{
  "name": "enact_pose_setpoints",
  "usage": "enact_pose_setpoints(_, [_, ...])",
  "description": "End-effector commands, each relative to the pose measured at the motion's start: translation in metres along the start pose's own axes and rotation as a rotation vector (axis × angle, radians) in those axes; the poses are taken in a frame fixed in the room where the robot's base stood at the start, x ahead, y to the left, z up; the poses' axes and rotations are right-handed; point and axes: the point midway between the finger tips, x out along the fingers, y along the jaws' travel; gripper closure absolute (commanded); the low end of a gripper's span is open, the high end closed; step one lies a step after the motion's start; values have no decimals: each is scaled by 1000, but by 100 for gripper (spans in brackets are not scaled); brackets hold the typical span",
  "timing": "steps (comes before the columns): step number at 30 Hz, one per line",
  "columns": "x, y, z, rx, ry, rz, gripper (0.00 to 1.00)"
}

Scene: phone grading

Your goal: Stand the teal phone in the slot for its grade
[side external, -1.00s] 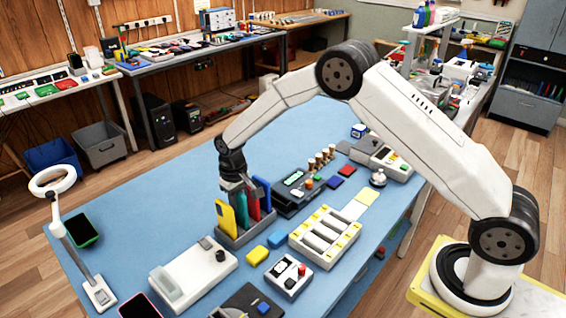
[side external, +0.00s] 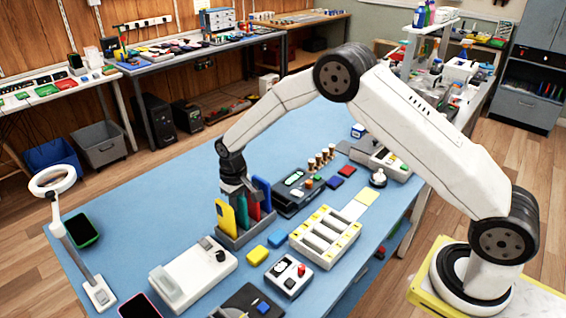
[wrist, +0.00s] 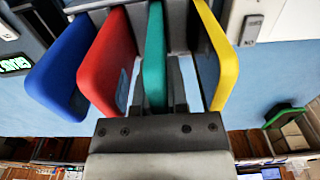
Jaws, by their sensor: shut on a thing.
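The teal phone (side external: 242,213) stands upright in the dark grey slotted rack (side external: 236,241), between a yellow phone (side external: 225,217) and a red phone (side external: 254,206). It also shows edge-on in the wrist view (wrist: 155,58). My gripper (side external: 240,190) points down from above the rack and is shut on the teal phone's upper end. Its fingertips are partly hidden in both views. The phone's lower end is inside the rack, so I cannot tell whether it touches the slot bottom.
A blue phone (side external: 263,190) stands beyond the red one, close to my gripper.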

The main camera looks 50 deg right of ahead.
Motion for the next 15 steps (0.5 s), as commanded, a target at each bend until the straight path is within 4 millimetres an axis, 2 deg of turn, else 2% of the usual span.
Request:
enact_pose_setpoints(5, [0, 0, 0, 0, 1, 0, 100])
enact_pose_setpoints(6, [0, 0, 0, 0, 1, 0, 73])
enact_pose_setpoints(8, [0, 0, 0, 0, 1, 0, 54])
enact_pose_setpoints(9, [0, 0, 0, 0, 0, 0, 41])
enact_pose_setpoints(15, [0, 0, 0, 0, 0, 0, 41])
